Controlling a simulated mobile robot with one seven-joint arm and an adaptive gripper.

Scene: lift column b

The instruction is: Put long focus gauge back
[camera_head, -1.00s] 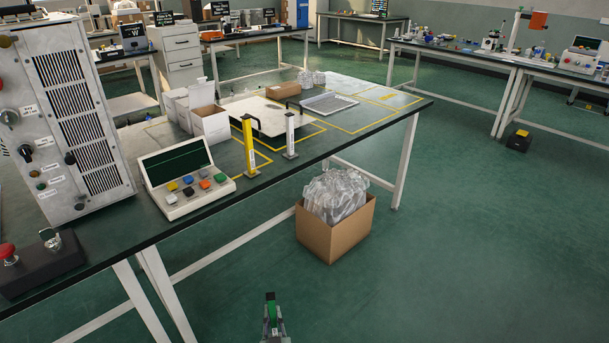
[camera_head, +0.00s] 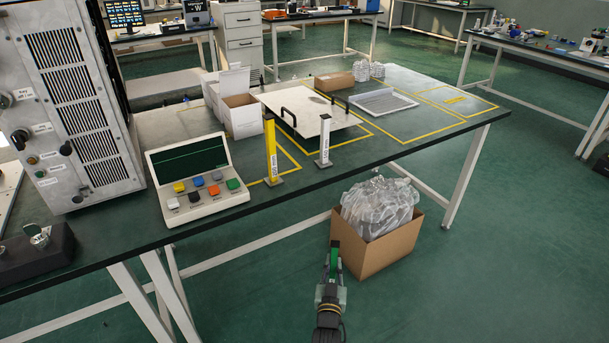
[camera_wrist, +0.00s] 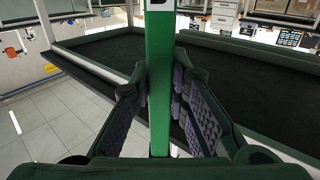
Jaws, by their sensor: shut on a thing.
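A green gauge bar (camera_head: 334,254) stands up from my gripper (camera_head: 331,276), low in the head view, in front of the bench. In the wrist view, my gripper (camera_wrist: 165,98) has its padded fingers on both sides of the upright green bar (camera_wrist: 160,60); only part of a dark label shows at its top. A yellow gauge (camera_head: 270,152) and a white gauge (camera_head: 324,140) stand upright on the bench top (camera_head: 350,155), near its front edge. Their label text is too small to read surely.
A console with coloured buttons (camera_head: 195,180) stands left of the gauges. A white plate with handles (camera_head: 312,113), a tray (camera_head: 380,103) and open white boxes (camera_head: 240,117) lie behind. A cardboard box of clear plastic (camera_head: 385,245) is on the floor near my gripper.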

